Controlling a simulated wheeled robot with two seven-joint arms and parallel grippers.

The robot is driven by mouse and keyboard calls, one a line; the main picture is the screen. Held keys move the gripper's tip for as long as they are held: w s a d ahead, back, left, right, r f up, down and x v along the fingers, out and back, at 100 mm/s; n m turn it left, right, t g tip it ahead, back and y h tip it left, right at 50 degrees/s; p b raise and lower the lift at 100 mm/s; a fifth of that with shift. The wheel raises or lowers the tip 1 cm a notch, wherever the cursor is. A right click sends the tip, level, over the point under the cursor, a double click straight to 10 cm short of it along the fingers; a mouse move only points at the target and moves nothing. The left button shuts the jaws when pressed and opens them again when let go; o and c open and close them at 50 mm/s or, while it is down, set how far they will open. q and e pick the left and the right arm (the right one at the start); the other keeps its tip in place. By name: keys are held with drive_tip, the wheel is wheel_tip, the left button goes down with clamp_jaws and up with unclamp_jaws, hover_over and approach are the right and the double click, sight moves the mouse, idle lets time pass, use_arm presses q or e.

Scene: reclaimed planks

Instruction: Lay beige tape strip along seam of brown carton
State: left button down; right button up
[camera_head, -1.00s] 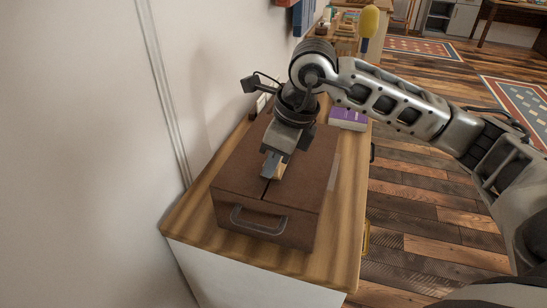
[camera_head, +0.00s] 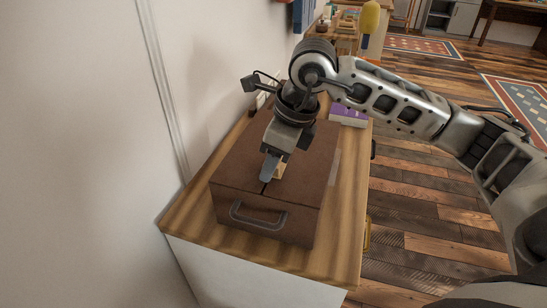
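The brown carton (camera_head: 230,170) stands on a wooden-topped cabinet, with a grey handle (camera_head: 258,215) on its near side. A short dark stretch of its seam (camera_head: 264,188) shows on top, just in front of my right gripper (camera_head: 272,170). That gripper points down at the carton's top, and its fingers look shut on the beige tape strip (camera_head: 282,170). Only a small beige piece shows beside the fingers; the rest is hidden by the gripper. Whether the strip touches the carton is not clear. My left gripper is not in view.
A purple-covered item (camera_head: 349,114) lies on the cabinet top (camera_head: 345,215) behind the carton. A white wall (camera_head: 80,150) runs close along the left. Wooden floor (camera_head: 420,220) is open on the right.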

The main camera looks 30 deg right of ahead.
drive_tip(key=shift+r, duration=0.35)
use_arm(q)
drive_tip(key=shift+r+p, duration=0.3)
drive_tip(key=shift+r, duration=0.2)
use_arm(e)
drive_tip(key=v, duration=1.5)
drive_tip(key=shift+s+d+r, duration=0.1)
